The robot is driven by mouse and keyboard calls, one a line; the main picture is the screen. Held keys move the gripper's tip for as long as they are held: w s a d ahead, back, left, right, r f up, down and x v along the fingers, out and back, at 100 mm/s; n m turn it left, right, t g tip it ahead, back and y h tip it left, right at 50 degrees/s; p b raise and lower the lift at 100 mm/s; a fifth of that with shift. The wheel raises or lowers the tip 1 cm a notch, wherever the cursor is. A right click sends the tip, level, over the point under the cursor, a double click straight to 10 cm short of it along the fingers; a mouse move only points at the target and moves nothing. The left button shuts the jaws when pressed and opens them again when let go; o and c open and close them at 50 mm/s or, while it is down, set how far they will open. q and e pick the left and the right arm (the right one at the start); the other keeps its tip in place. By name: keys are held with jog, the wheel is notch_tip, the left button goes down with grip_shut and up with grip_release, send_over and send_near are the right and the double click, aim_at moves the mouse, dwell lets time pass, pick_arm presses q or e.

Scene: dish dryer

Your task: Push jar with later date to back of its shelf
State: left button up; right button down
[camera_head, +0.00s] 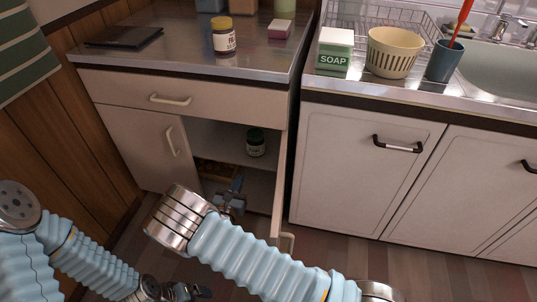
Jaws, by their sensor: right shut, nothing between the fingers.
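A dark green-lidded jar (256,142) with a pale label stands upright on the upper shelf (215,140) inside the open cabinet. I cannot read a date on either. My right gripper (237,185) is shut and empty at the cabinet opening, below and left of the green jar and apart from it. My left gripper (195,291) is low at the bottom edge, away from both jars; its fingers are too small and dark to judge.
The open cabinet door (280,190) stands edge-on right of the opening. A brown item (216,172) lies on the lower level. The counter (185,55) holds a dark flat object (125,37) and a pink block (280,29). A soap box (334,52) and yellow basket (393,52) stand by the sink.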

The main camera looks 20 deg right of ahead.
aim_at(253, 147)
jog(key=p+x, duration=0.1)
jog(key=x, duration=1.2)
jog(key=shift+w+d, duration=0.3)
